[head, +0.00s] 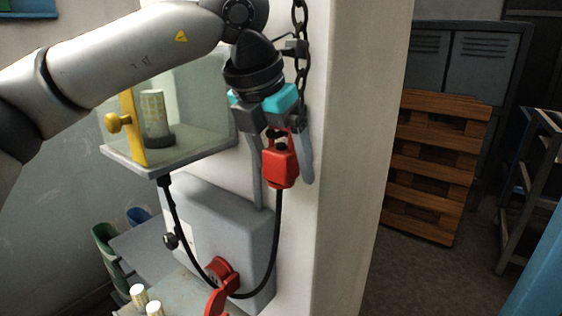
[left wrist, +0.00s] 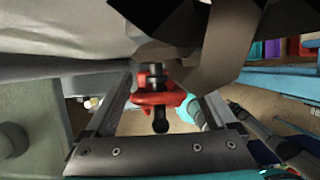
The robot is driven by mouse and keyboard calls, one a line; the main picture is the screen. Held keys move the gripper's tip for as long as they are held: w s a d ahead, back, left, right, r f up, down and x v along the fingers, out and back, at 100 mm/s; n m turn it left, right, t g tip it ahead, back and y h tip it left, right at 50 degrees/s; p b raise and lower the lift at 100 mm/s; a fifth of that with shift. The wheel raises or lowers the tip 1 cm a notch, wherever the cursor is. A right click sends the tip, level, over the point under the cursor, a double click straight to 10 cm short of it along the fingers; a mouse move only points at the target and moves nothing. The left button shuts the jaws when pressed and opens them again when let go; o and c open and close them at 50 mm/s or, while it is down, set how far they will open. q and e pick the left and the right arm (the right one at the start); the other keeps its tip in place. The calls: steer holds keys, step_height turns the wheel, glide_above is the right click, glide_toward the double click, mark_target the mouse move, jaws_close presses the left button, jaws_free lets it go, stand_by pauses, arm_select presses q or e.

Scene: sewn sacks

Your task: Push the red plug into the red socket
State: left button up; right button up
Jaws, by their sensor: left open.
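The red plug (head: 281,166) hangs by the pillar, a black cable leaving its lower end. My left gripper (head: 277,138) is over its top, with a finger on either side. In the left wrist view the red plug (left wrist: 150,101) shows between the open fingers of the left gripper (left wrist: 163,100); I cannot tell whether they touch it. The red socket (head: 219,272) is low on the front of the grey wall box (head: 245,240), below and left of the plug. A red flap hangs at its lower side.
A glass case (head: 190,110) with a yellow edge stands left of the gripper. A chain (head: 302,50) hangs down the white pillar (head: 350,150) behind it. Pale cylinders (head: 138,294) stand at lower left. A wooden pallet (head: 435,165) leans farther right.

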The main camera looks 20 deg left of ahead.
arm_select(q)
steer(key=c, duration=1.3)
steer(key=shift+r, duration=0.15)
steer(key=shift+c, duration=0.2)
steer(key=shift+r, duration=0.55)
steer(key=s+a+b, duration=0.3)
steer(key=s, duration=0.5)
step_height(320, 180, up, 14)
steer(key=p, duration=0.2)
steer(key=shift+w+p, duration=0.25)
steer(key=shift+p, duration=0.1)
steer(key=shift+d+f, duration=0.1)
steer(key=shift+f, duration=0.05)
